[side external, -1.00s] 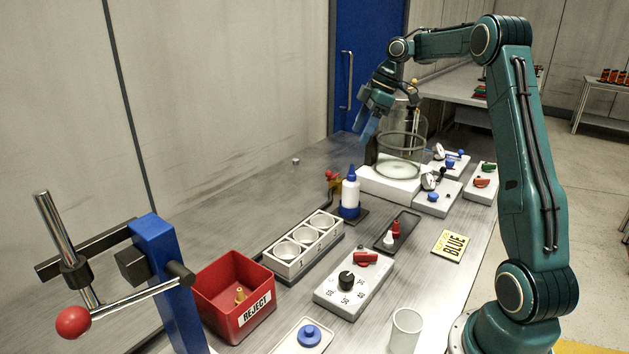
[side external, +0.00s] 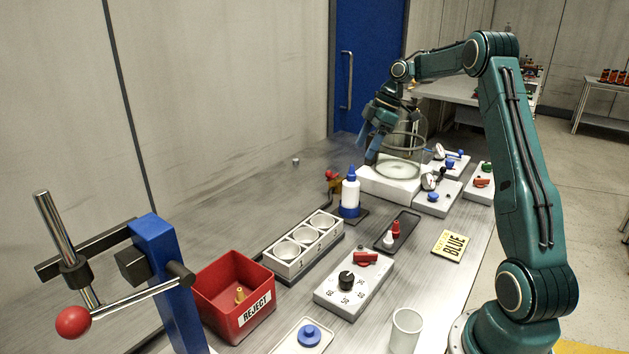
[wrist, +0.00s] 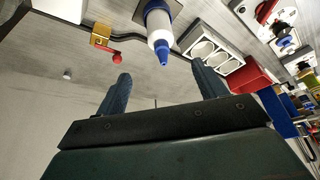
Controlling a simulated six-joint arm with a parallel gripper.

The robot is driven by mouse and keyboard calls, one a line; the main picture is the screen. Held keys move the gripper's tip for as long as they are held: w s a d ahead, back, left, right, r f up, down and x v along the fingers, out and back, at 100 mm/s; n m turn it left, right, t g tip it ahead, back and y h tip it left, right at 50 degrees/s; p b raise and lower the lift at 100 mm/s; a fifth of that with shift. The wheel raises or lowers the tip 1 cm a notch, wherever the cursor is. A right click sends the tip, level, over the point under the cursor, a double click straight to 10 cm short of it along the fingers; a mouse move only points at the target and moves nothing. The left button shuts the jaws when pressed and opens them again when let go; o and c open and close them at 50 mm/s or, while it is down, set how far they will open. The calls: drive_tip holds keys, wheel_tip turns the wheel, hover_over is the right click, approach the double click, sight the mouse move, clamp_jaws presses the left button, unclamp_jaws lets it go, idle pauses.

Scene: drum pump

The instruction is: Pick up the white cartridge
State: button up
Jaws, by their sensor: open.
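The white cartridge (side external: 389,241) is small and stands in a dark tray (side external: 402,243), beside a red cartridge (side external: 396,228). My gripper (side external: 372,154) hangs at the far end of the bench, beside the clear glass vessel and well away from the cartridge. In the wrist view my gripper (wrist: 162,75) shows two spread fingers with nothing between them. I cannot make out the white cartridge for certain in the wrist view.
A blue-and-white bottle (side external: 350,193) stands between my gripper and the three-cup block (side external: 304,243). The vessel's white base (side external: 390,184) is close to my gripper.

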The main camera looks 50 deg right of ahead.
sight(352, 174)
drive_tip(key=x, duration=0.5)
drive_tip(key=shift+f, duration=0.3)
drive_tip(key=shift+w, duration=0.1)
drive_tip(key=shift+a+f, duration=0.1)
drive_tip(key=shift+x, duration=2.5)
drive_tip(key=c, duration=1.5)
